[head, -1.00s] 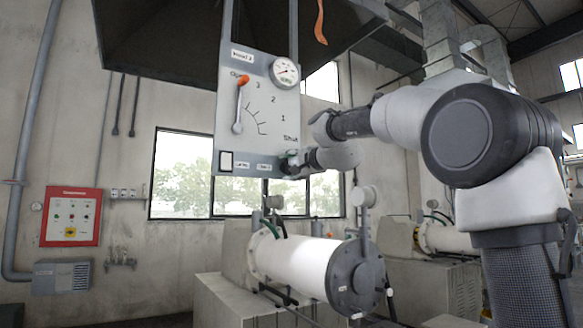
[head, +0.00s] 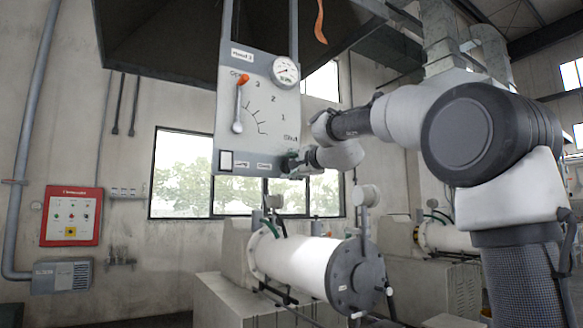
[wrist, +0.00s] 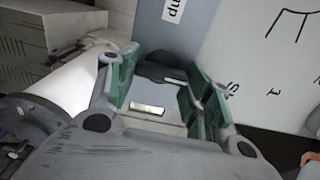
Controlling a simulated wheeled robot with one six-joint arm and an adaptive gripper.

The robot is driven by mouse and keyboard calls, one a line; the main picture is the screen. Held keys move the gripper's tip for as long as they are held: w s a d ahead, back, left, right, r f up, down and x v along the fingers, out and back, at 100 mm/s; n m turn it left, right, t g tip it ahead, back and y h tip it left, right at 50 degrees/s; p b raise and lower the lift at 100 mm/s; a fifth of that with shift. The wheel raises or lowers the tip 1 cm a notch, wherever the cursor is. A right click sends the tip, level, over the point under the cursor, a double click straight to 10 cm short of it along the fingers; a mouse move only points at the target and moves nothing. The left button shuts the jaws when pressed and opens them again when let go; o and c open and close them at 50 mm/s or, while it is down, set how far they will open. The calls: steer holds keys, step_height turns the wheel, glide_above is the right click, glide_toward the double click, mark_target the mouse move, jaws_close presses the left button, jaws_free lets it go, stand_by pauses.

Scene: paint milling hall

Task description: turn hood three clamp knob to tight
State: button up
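The hood panel (head: 262,110) is a grey board hanging under the dark hood. The clamp knob (wrist: 160,66) is dark with a white pointer mark, low on the panel beside a partly cut-off label (wrist: 174,9). In the head view my gripper (head: 291,163) covers it at the panel's lower right corner. In the wrist view my gripper (wrist: 161,85) has its green-padded fingers on either side of the knob. The fingers are apart with the knob between their tips; whether both pads press on it is unclear.
An orange-tipped lever (head: 239,105) stands near the "Open" end of the panel's scale. A round gauge (head: 285,71) is at the upper right. A white cylinder mill (head: 300,262) lies below. A red control box (head: 70,216) hangs on the left wall.

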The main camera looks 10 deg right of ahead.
steer(key=o, duration=0.4)
steer(key=shift+c, duration=0.2)
steer(key=v, duration=1.2)
